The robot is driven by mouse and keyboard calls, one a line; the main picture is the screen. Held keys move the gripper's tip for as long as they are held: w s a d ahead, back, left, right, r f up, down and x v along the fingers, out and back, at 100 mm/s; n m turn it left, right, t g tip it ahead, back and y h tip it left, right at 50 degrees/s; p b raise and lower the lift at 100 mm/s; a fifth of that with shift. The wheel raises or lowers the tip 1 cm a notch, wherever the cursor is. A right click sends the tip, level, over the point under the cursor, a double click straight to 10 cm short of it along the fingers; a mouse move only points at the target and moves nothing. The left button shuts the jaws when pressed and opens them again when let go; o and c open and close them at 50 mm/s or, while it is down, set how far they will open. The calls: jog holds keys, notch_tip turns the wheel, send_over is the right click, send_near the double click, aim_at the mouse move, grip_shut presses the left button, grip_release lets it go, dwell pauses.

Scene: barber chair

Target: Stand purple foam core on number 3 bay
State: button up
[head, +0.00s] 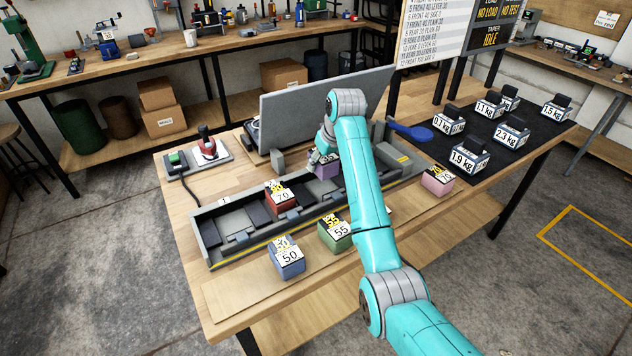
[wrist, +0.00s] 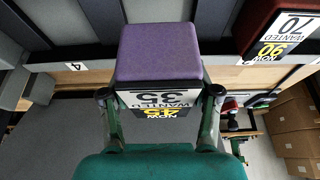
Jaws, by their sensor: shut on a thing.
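The purple foam core (head: 327,170) is in the long grey tray (head: 222,262), partly behind my arm. In the wrist view, the purple foam core (wrist: 158,50) sits between the two fingers of my gripper (wrist: 160,95). Its label reads 35 wanted, 45 now. My gripper (head: 320,155) is shut on it. A number 4 tag (wrist: 76,66) shows on the tray edge to the left in the wrist view. The number 3 tag is not visible; the core hides that stretch of edge. I cannot tell whether the core touches the tray floor.
A red core (head: 280,197) stands in the tray, left of the purple one. Blue (head: 289,260), green (head: 336,234) and pink (head: 437,181) cores stand in front. A grey panel (head: 300,110) rises behind the tray. Several weights stand on a black mat (head: 455,150).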

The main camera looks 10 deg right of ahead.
aim_at(331, 162)
notch_tip(331, 162, down, 2)
jog(key=shift+a+f, duration=0.1)
jog(key=shift+a, duration=0.05)
jog(key=shift+f, duration=2.45)
jog(key=shift+f, duration=0.1)
jog(key=o, duration=1.2)
jog(key=v, duration=1.2)
